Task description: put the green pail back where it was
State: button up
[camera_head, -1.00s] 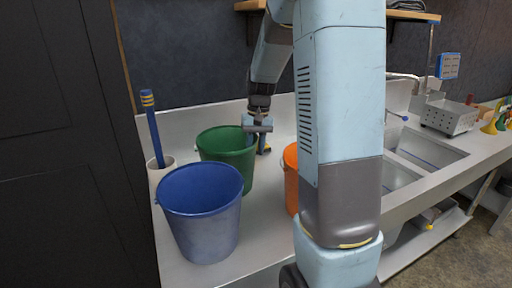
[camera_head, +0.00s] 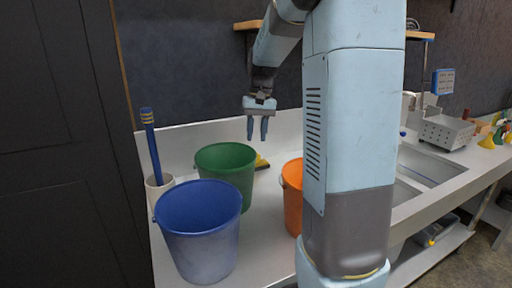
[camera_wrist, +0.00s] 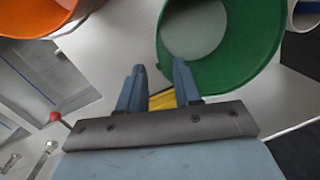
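The green pail (camera_head: 226,167) stands upright on the metal counter behind the blue pail and left of the orange pail. In the wrist view the green pail (camera_wrist: 270,50) is at the upper right, seen from above, and looks empty. My gripper (camera_head: 257,138) hangs above and to the right of the pail's rim, fingers pointing down. Its fingers are apart with nothing between them. The wrist view shows the fingers (camera_wrist: 158,72) open over the counter beside the pail, with a yellow item on the counter beyond them.
A blue pail (camera_head: 200,240) stands in front. An orange pail (camera_head: 292,198) stands right, partly behind my arm. A white holder (camera_head: 158,190) with a blue-handled tool (camera_head: 150,145) is at the left. A yellow item (camera_head: 262,162) lies behind the green pail. A sink (camera_head: 432,165) is at the right.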

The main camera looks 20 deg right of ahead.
jog(key=s+a+r+n+t, duration=0.1)
jog(key=s+a+t, duration=0.1)
jog(key=s, duration=0.6)
jog(key=s+a+r+n+t+h, duration=0.1)
jog(key=s+a, duration=0.3)
jog(key=s, duration=0.4)
jog(key=s+a+r+n+t, duration=0.1)
jog(key=s+a+t, duration=0.2)
jog(key=s, duration=0.5)
jog(key=shift+s+a+r, duration=0.15)
jog(key=shift+a+r, duration=0.1)
jog(key=shift+r, duration=0.1)
dwell(0.4)
